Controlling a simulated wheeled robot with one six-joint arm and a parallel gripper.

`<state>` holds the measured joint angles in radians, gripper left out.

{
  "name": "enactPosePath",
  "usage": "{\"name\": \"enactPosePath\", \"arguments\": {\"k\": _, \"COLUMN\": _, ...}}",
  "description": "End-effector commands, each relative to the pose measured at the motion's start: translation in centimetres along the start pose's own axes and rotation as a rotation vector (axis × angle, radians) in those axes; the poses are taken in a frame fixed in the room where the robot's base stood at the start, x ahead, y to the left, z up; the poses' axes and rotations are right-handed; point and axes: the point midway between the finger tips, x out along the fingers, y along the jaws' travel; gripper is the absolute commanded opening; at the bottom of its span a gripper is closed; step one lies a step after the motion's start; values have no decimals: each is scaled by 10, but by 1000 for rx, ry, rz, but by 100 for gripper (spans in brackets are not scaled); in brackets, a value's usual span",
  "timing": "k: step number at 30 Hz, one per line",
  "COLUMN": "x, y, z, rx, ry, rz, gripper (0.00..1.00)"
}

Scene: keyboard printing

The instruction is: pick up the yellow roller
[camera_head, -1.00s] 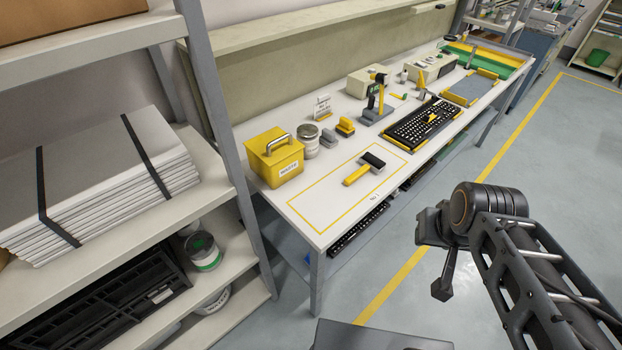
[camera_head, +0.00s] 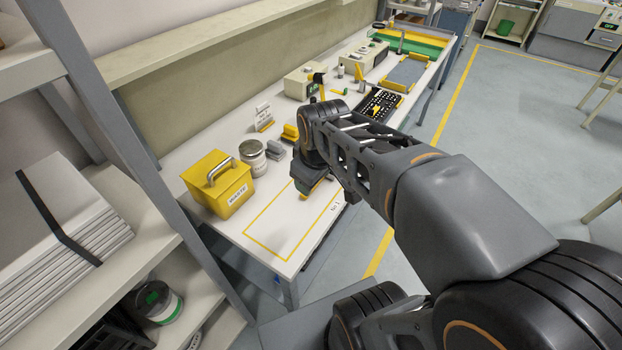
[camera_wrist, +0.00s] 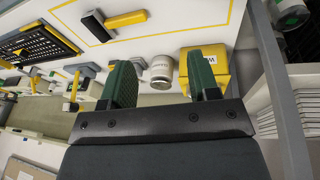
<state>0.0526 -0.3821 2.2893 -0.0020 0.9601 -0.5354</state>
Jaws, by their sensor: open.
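The yellow roller shows in the wrist view as a yellow handle (camera_wrist: 126,19) with a dark roller head (camera_wrist: 96,25) on its left. It lies on the white bench top inside a yellow outline, near the top of that view. My gripper (camera_wrist: 164,76) is open, its two green fingers apart with nothing between them. The roller lies beyond the fingertips and toward the left, not touching them.
A yellow waste box (camera_head: 218,186) and a metal can (camera_head: 253,157) stand left of my gripper. Grey and yellow blocks (camera_head: 290,132) sit behind it. A keyboard (camera_head: 380,104) lies farther along the bench. The near part of the outlined area is clear.

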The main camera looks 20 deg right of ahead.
Motion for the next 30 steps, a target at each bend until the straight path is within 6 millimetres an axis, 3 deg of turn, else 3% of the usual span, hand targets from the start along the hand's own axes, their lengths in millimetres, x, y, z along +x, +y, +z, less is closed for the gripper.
{"name": "enactPosePath", "arguments": {"k": 6, "x": 31, "y": 54, "z": -48, "rx": -629, "ry": -81, "rz": -78, "gripper": 55}}
{"name": "enactPosePath", "arguments": {"k": 15, "x": 87, "y": 118, "z": -80, "rx": -1327, "ry": -93, "rz": -224, "gripper": 55}}
{"name": "enactPosePath", "arguments": {"k": 21, "x": 112, "y": 139, "z": -86, "rx": -1575, "ry": -71, "rz": -284, "gripper": 55}}
{"name": "enactPosePath", "arguments": {"k": 30, "x": 156, "y": 141, "z": -78, "rx": -1663, "ry": -59, "rz": -309, "gripper": 55}}
